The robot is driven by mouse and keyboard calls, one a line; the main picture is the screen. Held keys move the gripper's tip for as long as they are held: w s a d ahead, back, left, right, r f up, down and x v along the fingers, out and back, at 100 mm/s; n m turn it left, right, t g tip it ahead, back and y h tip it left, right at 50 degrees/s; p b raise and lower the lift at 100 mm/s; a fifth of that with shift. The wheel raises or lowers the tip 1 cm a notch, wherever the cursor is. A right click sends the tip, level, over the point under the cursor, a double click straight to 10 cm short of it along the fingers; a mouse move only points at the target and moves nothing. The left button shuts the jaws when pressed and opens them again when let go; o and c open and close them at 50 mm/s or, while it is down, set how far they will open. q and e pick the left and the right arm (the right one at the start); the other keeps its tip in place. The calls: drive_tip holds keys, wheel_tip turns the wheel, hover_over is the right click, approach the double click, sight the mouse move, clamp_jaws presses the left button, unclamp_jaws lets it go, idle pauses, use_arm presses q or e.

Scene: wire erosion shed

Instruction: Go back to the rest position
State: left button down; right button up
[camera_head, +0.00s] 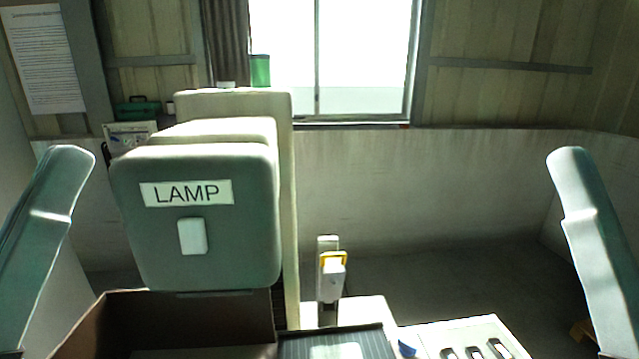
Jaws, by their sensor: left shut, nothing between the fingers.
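My left arm (50,215) rises at the left edge of the head view and my right arm (590,225) at the right edge. Both show as pale grey-green links with rounded upper ends. I can make out no fingers of either gripper in the picture. Neither visible arm link touches anything in view.
A grey-green housing marked LAMP (255,225) stands left of centre, behind a brown open box (90,325). A small upright device with a yellow band (332,283) stands near the middle. A white panel with dark slots (440,335) lies front right. Behind it is open floor (450,280).

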use_arm(q)
drive_tip(key=a+r+n+t+y+p, duration=0.1)
drive_tip(key=a+r+y+p, duration=0.15)
drive_tip(key=r+p, duration=0.95)
drive_tip(key=a+r+y+p, duration=0.1)
drive_tip(key=r+y+p, duration=0.3)
drive_tip(key=r+p, duration=0.9)
wheel_tip(320, 180, down, 46)
drive_tip(key=b, duration=4.5)
drive_tip(key=shift+a+b, duration=0.2)
drive_tip(key=shift+b, duration=0.2)
drive_tip(key=shift+w, duration=0.1)
